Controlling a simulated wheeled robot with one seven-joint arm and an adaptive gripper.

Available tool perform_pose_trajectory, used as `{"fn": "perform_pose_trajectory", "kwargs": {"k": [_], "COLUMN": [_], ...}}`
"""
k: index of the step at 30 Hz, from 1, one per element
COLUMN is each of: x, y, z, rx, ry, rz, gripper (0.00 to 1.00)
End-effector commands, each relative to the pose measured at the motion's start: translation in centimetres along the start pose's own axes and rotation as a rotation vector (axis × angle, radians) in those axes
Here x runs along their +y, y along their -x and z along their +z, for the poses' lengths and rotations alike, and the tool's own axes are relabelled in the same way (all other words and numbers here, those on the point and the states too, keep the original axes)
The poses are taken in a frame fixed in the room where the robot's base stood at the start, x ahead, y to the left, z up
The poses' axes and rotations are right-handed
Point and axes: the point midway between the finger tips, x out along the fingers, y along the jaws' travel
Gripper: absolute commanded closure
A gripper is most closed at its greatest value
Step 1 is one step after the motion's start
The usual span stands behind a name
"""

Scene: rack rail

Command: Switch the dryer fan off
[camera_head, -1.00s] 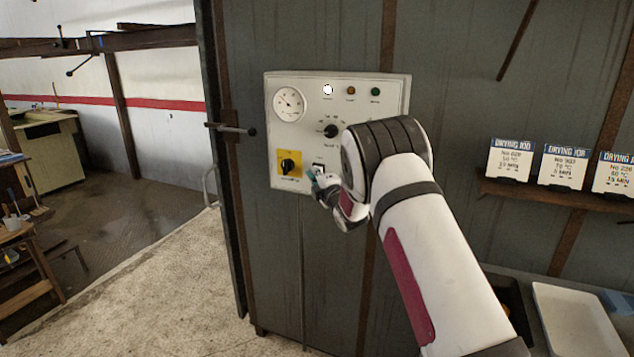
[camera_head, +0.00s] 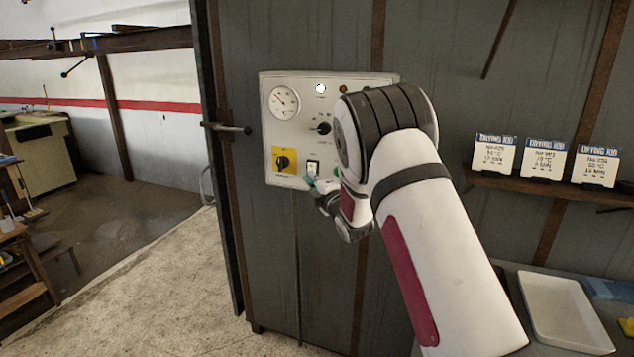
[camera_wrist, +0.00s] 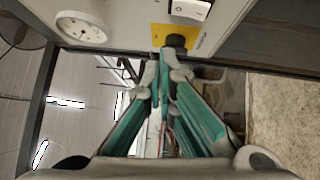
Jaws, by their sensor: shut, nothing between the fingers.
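The control panel (camera_head: 270,120) is a pale box on the grey cabinet. Its small white rocker switch (camera_head: 313,167) sits low on the panel, right of a black rotary knob on a yellow plate (camera_head: 284,160). My gripper (camera_head: 312,183) is shut and empty, its teal fingertips just below the rocker in the head view. In the wrist view the rocker (camera_wrist: 190,10) shows at the top edge, and the gripper (camera_wrist: 160,58) has its fingertips near the yellow plate and black knob (camera_wrist: 176,41). I cannot tell whether the fingertips touch the panel. My arm hides the panel's right part.
The panel also has a round gauge (camera_head: 284,101), a black selector knob (camera_head: 323,128) and a lit white lamp (camera_head: 320,88). A door handle (camera_head: 232,128) juts out at the left. A white tray (camera_head: 562,312) and a shelf with drying cards (camera_head: 545,158) are right.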

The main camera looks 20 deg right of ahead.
Motion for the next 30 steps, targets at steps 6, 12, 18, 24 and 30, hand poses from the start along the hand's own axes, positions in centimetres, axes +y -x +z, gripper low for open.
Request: {"fn": "perform_pose_trajectory", "kwargs": {"k": [6, 12, 18, 24, 30], "x": [0.4, 0.5, 0.5, 1.9, 6.4], "y": [2.5, 3.0, 3.0, 3.4, 6.2], "z": [0.0, 0.0, 0.0, 0.5, 1.9], "rx": [0.0, 0.0, 0.001, -0.025, -0.13], "ry": [0.0, 0.0, 0.0, -0.051, -0.279], "rz": [-0.002, 0.0, 0.0, -0.026, -0.148], "gripper": [1.0, 1.0, 1.0, 1.0, 1.0]}}
